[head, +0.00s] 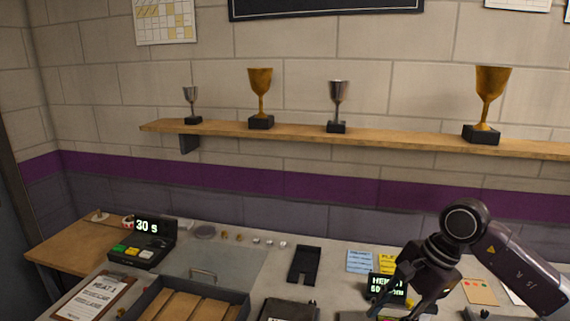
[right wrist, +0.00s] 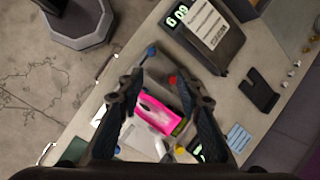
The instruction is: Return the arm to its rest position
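My right arm comes in from the right in the head view, with its gripper (head: 398,300) pointing down over the right part of the bench. In the right wrist view the two fingers of this gripper (right wrist: 168,90) stand wide apart, with nothing held between them. A bright pink and white object (right wrist: 160,113) shows beyond the fingers, lower down on the bench; the fingers partly frame it. My left arm and gripper are not in the head view.
The bench holds a timer box (head: 142,248), a clipboard (head: 95,298), a dark divided tray (head: 225,297), a black slotted block (head: 304,265) and a lit display (head: 388,287) close beside my right gripper. A wooden shelf (head: 300,133) with several trophies runs along the wall.

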